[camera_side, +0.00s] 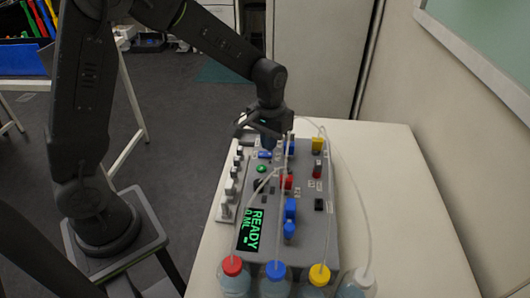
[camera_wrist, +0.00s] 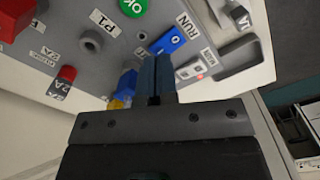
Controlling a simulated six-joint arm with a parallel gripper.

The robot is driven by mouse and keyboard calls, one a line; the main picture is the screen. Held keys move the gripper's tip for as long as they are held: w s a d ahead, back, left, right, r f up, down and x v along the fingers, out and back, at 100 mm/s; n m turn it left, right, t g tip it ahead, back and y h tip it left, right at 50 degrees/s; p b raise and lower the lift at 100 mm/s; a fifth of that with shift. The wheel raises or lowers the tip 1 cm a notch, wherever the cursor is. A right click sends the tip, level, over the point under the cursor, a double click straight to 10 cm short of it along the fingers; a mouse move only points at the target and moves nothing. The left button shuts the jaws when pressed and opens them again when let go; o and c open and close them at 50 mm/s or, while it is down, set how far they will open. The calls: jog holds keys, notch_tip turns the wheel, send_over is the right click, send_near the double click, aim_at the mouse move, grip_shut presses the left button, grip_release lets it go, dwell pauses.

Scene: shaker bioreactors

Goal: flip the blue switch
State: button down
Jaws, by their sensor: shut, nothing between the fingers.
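The blue switch (camera_wrist: 167,42) is a rocker with a white mark, set in the grey panel beside a RUN label in the wrist view. In the side view the blue switch (camera_side: 265,155) shows small near the far end of the panel, just below my gripper. My gripper (camera_wrist: 155,62) is shut and empty, with its fingertips very close to the switch's lower edge in the wrist view. I cannot tell whether they touch it. In the side view my gripper (camera_side: 268,137) points down over the panel's far end.
The grey panel (camera_side: 318,235) carries a green OK button (camera_wrist: 133,5), red, blue and yellow parts, and a display reading READY (camera_side: 250,230). Thin tubes arch over it to several capped bottles in front. Small levers (camera_side: 230,187) line its left side. Bare white table lies right.

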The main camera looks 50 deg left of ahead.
jog(key=shift+f, duration=0.95)
dwell(0.4)
jog(key=shift+r, duration=3.55)
jog(key=shift+r, duration=0.1)
jog(key=s+r+m+t, duration=0.1)
jog(key=s+r, duration=0.3)
jog(key=s, duration=0.5)
jog(key=s+r+m+t, duration=0.2)
jog(key=s+r+t, duration=0.2)
jog(key=s, duration=0.6)
jog(key=shift+s+d+r+t, duration=0.15)
jog(key=shift+d+r+t, duration=0.2)
jog(key=shift+r, duration=0.35)
